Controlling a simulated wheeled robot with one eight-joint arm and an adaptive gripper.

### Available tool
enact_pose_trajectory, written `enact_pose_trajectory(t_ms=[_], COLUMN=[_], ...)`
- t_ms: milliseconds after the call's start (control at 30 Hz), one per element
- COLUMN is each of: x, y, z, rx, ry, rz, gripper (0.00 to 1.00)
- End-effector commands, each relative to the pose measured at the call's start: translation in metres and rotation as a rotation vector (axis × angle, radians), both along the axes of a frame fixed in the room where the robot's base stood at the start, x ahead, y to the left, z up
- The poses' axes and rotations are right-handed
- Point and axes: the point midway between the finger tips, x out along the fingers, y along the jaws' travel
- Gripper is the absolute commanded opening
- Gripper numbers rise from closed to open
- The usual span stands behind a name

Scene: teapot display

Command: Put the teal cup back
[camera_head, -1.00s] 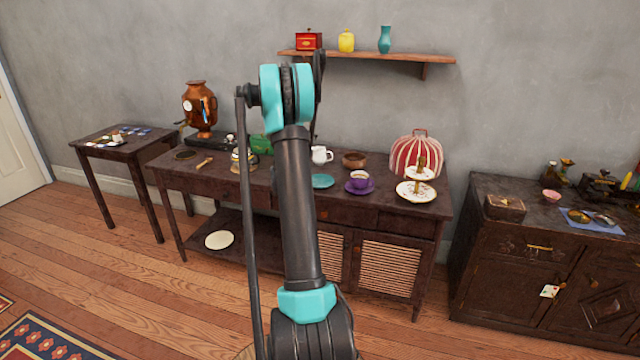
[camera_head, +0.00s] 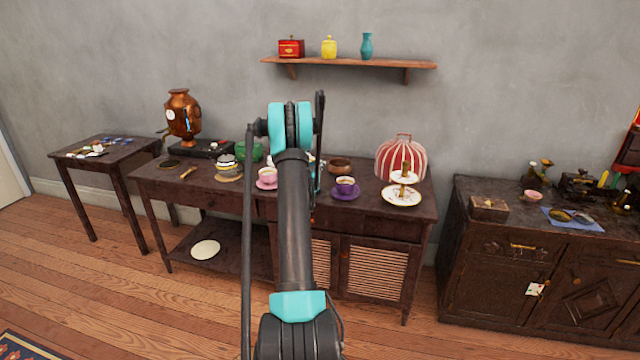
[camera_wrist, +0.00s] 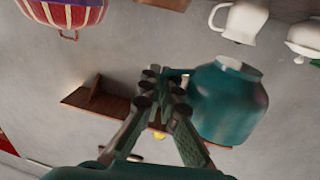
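The teal cup (camera_wrist: 228,104) looms large in the wrist view, right of the fingers. That view is upside down; the cup's pale foot points to the picture's top, so it is about upright. My gripper (camera_wrist: 162,85) has its fingertips close together at the cup's handle side and appears shut on the handle, though the contact is partly hidden. In the head view my arm hides the gripper and the cup. The teal saucer is also mostly hidden behind my arm, between the pink cup and saucer (camera_head: 267,178) and the purple cup and saucer (camera_head: 345,192).
The long dark table (camera_head: 385,217) also carries a striped cosy (camera_head: 402,155), a tiered plate stand (camera_head: 401,197) and a wooden bowl (camera_head: 340,165). A white teapot (camera_wrist: 238,22) shows in the wrist view. A wall shelf (camera_head: 350,63) hangs above. A dark cabinet (camera_head: 500,257) stands right.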

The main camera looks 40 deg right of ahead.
Motion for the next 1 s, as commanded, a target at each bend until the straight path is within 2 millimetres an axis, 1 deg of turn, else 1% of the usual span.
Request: enact_pose_trajectory(t_ms=[33,133,200,433,633,700,1000], x=[0.001,0.0,0.0,0.0,0.0,0.0,0.0], y=[0.0,0.0,0.0,0.0,0.0,0.0,0.0], z=[-0.012,-0.029,-0.036,-0.051,-0.077,-0.08,-0.082], rx=[0.0,0.0,0.0,0.0,0.0,0.0,0.0], ry=[0.0,0.0,0.0,0.0,0.0,0.0,0.0], rz=[0.0,0.0,0.0,0.0,0.0,0.0,0.0], gripper=[0.0,0.0,0.0,0.0,0.0,0.0,0.0])
